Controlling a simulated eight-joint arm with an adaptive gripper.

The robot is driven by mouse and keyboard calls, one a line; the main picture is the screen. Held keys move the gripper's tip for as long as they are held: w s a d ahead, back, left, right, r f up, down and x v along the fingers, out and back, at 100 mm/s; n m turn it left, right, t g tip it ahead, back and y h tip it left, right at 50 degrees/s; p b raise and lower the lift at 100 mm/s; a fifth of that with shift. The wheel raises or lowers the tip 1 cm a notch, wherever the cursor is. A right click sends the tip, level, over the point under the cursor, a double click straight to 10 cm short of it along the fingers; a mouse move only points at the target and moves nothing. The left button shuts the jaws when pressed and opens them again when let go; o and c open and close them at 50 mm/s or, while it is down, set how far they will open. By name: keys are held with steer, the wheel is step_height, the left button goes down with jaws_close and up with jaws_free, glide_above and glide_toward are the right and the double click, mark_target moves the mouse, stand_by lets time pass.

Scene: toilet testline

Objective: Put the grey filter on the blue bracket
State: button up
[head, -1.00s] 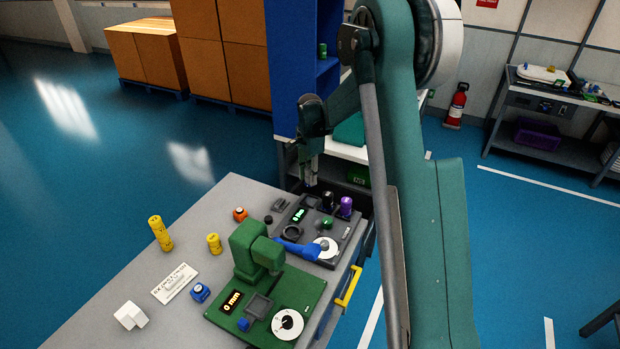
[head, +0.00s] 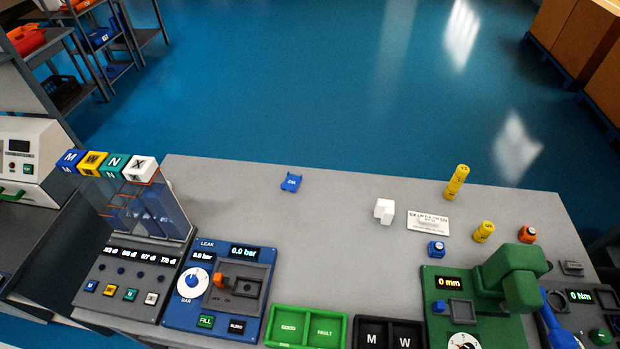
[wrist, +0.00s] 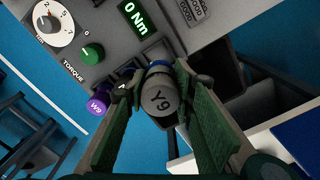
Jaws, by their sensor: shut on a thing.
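The grey filter (wrist: 161,100) is a short grey cylinder with dark marking on its face, seen in the wrist view. My gripper (wrist: 158,104) is shut on it, with a green-padded finger on each side. A blue band shows at the filter's far end. A small blue piece with a pale label (head: 291,181), which looks like the blue bracket, lies on the grey bench in the head view, towards its back edge. The bracket does not show in the wrist view, and my gripper is out of the head view.
In the wrist view, a torque tester (wrist: 95,30) and a purple cylinder (wrist: 98,102) are close to my gripper. In the head view, a blue leak station (head: 222,290), white block (head: 384,210) and green press (head: 510,275) stand around clear bench (head: 335,240).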

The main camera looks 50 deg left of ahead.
step_height(320, 180, up, 5)
steer(key=shift+f, duration=0.15)
steer(key=s+a+n, duration=0.2)
steer(key=a+n, duration=0.5)
steer(key=a, duration=3.8)
steer(key=s+a+n, duration=0.1)
steer(key=s+a, duration=0.2)
steer(key=a, duration=0.5)
steer(key=s+a+n, duration=0.2)
steer(key=s+a, duration=0.1)
steer(key=a, duration=0.4)
steer(key=s+a+n, duration=0.2)
steer(key=s+a, duration=0.6)
steer(key=a, duration=0.3)
steer(key=s+a+n, duration=0.2)
steer(key=s+a, duration=0.6)
steer(key=a, duration=0.4)
steer(key=s+a+n, duration=0.2)
steer(key=s+a, duration=0.7)
steer(key=s, duration=0.3)
steer(key=s+a+n, duration=0.2)
steer(key=s+a, duration=0.7)
steer(key=s, duration=0.4)
step_height(320, 180, down, 7)
steer(key=shift+a+f, duration=0.15)
steer(key=shift+a, duration=0.05)
steer(key=shift+s, duration=0.1)
